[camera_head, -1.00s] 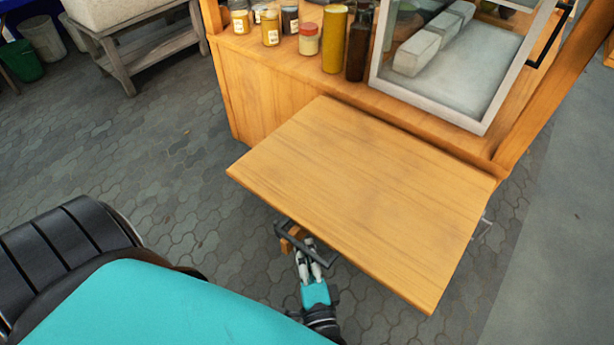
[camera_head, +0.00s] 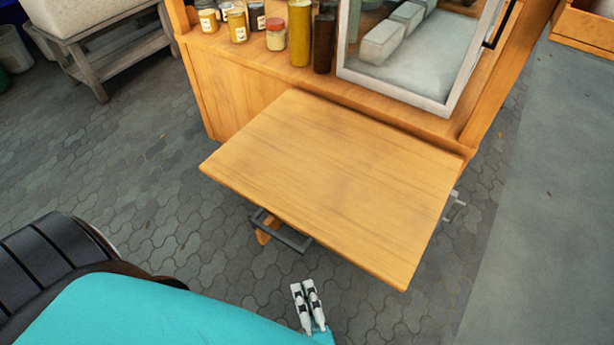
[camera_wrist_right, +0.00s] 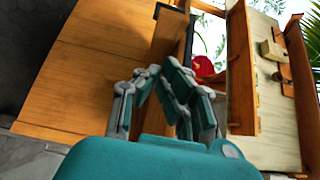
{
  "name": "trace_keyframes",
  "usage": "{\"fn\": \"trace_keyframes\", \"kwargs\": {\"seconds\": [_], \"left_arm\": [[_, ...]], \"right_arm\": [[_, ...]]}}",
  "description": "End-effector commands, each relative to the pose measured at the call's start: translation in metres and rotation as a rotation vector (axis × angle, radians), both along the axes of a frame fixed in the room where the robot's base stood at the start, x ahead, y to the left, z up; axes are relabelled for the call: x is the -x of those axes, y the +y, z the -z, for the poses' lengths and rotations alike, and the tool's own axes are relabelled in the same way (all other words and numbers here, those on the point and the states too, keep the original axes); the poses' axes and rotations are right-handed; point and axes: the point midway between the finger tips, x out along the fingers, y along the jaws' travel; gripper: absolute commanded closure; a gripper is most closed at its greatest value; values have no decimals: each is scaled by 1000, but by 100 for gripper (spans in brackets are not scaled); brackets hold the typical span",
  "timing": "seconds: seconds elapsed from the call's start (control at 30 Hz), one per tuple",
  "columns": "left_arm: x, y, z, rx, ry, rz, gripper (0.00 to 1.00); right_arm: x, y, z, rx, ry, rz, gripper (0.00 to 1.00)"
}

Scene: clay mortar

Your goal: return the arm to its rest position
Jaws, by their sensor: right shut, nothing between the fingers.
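My right gripper (camera_head: 302,288) shows at the bottom of the head view, just in front of the wooden fold-out board (camera_head: 330,180) and apart from the dark metal handle (camera_head: 280,231) below the board's front edge. Its two pale fingers lie side by side, shut with nothing between them. In the right wrist view the fingers (camera_wrist_right: 165,75) show up close, with the orange wooden cart panel (camera_wrist_right: 95,65) beyond. My left gripper is not in view.
Jars (camera_head: 275,33) and a glass-fronted case (camera_head: 425,50) stand on the wooden cart counter behind the board. A grey metal bracket (camera_head: 454,206) sticks out at the board's right side. The paved floor (camera_head: 150,190) to the left is clear.

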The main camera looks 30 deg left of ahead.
Motion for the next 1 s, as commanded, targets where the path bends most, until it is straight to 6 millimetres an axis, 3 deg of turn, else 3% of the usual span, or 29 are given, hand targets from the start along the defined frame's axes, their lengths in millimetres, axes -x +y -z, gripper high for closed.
{"fn": "trace_keyframes", "kwargs": {"seconds": [0.27,0.37,0.47,0.6,0.77,0.9,1.0], "left_arm": [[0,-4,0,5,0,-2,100],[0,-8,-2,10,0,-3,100],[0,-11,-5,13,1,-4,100],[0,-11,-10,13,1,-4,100],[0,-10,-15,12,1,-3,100],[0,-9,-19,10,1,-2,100],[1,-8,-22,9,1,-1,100]], "right_arm": [[1,-4,7,27,-2,1,100],[-5,-14,37,137,-11,6,100],[-13,-39,92,341,-19,4,100],[-15,-95,184,685,-5,-31,100],[7,-176,274,1043,58,-131,100],[51,-251,337,1306,155,-278,100],[93,-297,368,1443,234,-408,100]]}}
